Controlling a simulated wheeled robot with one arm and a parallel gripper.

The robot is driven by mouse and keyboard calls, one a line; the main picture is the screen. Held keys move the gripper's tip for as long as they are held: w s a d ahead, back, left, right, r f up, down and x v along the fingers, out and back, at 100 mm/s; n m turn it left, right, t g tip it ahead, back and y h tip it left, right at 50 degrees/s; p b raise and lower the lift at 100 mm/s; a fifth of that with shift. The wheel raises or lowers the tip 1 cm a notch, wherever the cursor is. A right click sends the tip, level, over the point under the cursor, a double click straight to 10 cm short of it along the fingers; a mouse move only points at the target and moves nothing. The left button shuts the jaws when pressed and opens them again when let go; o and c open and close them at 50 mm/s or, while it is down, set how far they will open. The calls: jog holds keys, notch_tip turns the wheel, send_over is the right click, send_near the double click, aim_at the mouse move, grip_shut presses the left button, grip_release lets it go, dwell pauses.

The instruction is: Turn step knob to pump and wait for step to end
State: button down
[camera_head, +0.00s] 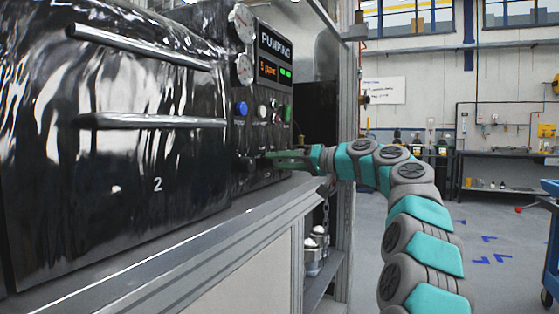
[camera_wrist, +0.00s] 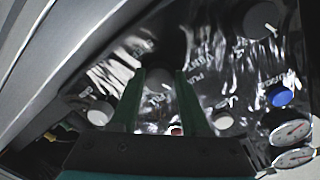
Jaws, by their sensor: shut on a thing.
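The dark, glossy control panel (camera_head: 262,100) stands at the right end of the machine. Its display (camera_head: 275,45) reads PUMPING, with small orange and green text below. My gripper (camera_wrist: 161,76) is shut on this knob, one finger on each side. In the head view my gripper (camera_head: 266,155) reaches the lower panel from the right, and the knob there is hard to make out.
A large door with metal bars (camera_head: 150,121) lies left. A metal ledge (camera_head: 150,258) runs below the panel. A workbench (camera_head: 500,153) stands far right beyond open floor.

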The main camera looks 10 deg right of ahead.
jog(key=shift+c, duration=1.9)
grip_release()
jog(key=shift+d, duration=0.1)
jog(key=b+v, duration=0.1)
jog(key=v, duration=0.6)
jog(key=shift+s+d, duration=0.2)
jog(key=shift+d, duration=0.1)
